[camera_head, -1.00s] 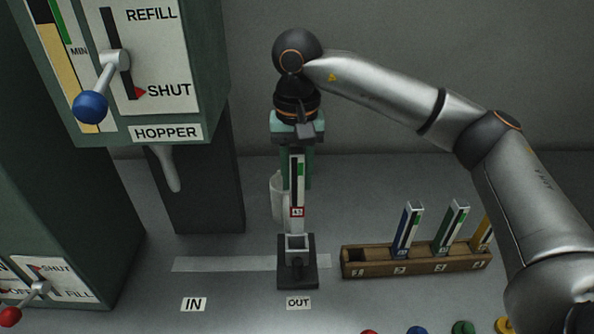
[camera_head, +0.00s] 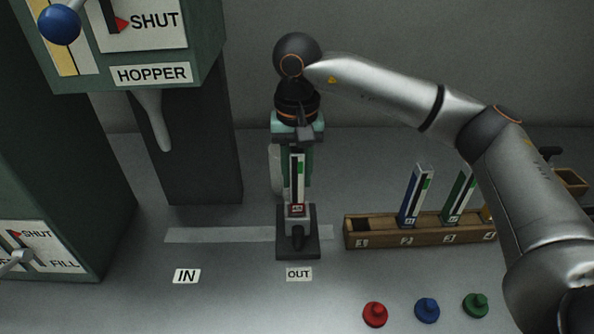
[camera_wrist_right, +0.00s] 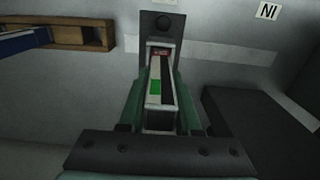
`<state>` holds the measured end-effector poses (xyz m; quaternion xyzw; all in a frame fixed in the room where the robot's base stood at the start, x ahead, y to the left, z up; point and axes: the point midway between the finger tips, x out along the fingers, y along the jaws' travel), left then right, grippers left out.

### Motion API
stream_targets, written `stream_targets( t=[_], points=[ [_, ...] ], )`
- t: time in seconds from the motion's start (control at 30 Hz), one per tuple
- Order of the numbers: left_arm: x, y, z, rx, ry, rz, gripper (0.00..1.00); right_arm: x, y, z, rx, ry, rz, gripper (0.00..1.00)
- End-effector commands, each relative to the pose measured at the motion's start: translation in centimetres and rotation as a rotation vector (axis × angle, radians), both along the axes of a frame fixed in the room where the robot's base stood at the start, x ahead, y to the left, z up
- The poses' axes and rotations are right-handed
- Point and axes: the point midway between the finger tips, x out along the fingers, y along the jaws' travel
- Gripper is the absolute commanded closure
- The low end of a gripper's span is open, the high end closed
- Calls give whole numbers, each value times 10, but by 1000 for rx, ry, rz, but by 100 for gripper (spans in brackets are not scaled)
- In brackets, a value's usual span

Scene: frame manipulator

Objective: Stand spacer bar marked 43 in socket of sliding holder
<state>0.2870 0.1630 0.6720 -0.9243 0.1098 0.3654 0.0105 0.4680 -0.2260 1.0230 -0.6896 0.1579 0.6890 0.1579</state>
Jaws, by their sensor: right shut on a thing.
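The spacer bar (camera_head: 297,179) is white with a black stripe, a green patch and a red-framed label near its foot; the number is too small to read for certain. It stands upright with its foot at the socket of the sliding holder (camera_head: 298,245), a dark block at OUT. How deep it sits I cannot tell. My right gripper (camera_head: 297,150) is shut on the bar's upper part from above. In the right wrist view the bar (camera_wrist_right: 160,85) lies between the green fingers (camera_wrist_right: 160,105), its far end at the holder (camera_wrist_right: 162,25). My left gripper is not in view.
A wooden rack (camera_head: 420,236) to the right holds blue and green bars, with slot 1 empty. Red (camera_head: 375,314), blue (camera_head: 427,310) and green (camera_head: 475,305) knobs stand in front. The hopper (camera_head: 150,45) overhangs at left. A pale strip (camera_head: 220,235) runs left from the holder toward IN.

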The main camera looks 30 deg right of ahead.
Motion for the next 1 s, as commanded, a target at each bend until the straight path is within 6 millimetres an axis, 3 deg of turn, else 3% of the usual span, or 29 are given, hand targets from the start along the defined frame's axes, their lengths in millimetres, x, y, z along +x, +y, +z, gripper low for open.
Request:
stream_targets(
  t=[0.8,0.83,1.0],
  points=[
    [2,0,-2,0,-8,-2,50,0,0,-6,0,0,0,100],
    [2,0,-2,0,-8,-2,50,0,0,-6,0,0,0,64],
    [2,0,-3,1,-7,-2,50,0,0,-6,0,1,0,45]
  ],
)
